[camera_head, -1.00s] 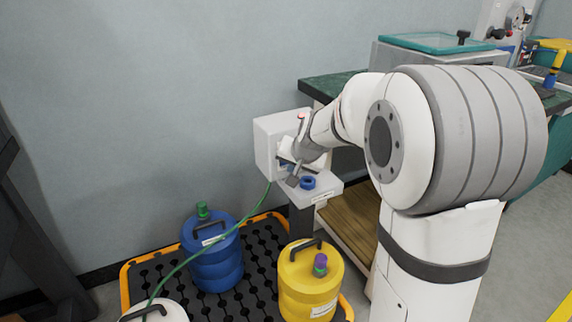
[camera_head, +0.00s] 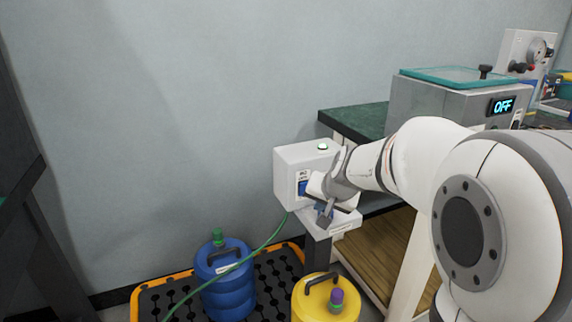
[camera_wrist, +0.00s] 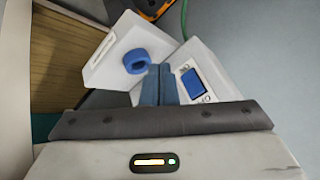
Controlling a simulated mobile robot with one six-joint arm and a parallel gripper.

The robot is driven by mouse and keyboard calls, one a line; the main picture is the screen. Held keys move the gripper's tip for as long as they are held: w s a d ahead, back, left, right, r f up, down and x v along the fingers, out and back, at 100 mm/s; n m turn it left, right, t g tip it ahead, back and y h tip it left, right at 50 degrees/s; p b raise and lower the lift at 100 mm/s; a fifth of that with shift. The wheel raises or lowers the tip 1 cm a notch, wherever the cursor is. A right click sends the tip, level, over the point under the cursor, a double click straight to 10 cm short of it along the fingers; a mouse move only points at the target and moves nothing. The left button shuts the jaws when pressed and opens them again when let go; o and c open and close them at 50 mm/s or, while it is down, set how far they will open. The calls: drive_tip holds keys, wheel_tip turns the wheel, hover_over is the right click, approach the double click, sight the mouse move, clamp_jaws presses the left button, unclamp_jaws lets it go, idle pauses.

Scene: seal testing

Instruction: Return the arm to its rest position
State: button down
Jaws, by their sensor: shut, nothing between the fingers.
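My gripper (camera_head: 325,213) is at the white wall-side box (camera_head: 292,163), in front of its face and over its small shelf. In the wrist view my gripper (camera_wrist: 167,68) has its two blue-grey fingers together with nothing between them. A blue ring (camera_wrist: 136,61) lies on the white shelf (camera_wrist: 100,68) beside the fingertips. A blue rocker switch (camera_wrist: 193,83) is on the box face to the right of the fingers. In the head view the switch (camera_head: 303,187) shows left of my wrist. My arm reaches in from the right.
A blue jug (camera_head: 226,285) and a yellow jug (camera_head: 325,300) stand on an orange-edged pallet (camera_head: 150,292). A green hose (camera_head: 262,243) runs from the box. A green-topped bench (camera_head: 355,120) holds a grey tank (camera_head: 440,100) whose display reads OFF. The wall side at left is open.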

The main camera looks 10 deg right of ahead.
drive_tip(key=s+r+n+g+h+p, duration=0.1)
drive_tip(key=s+r+n+g+p, duration=0.3)
drive_tip(key=s+r+p, duration=2.1)
wheel_tip(320, 180, up, 4)
drive_tip(key=p, duration=0.6)
drive_tip(key=shift+s+n+g+h+p, duration=0.3)
drive_tip(key=shift+s, duration=0.05)
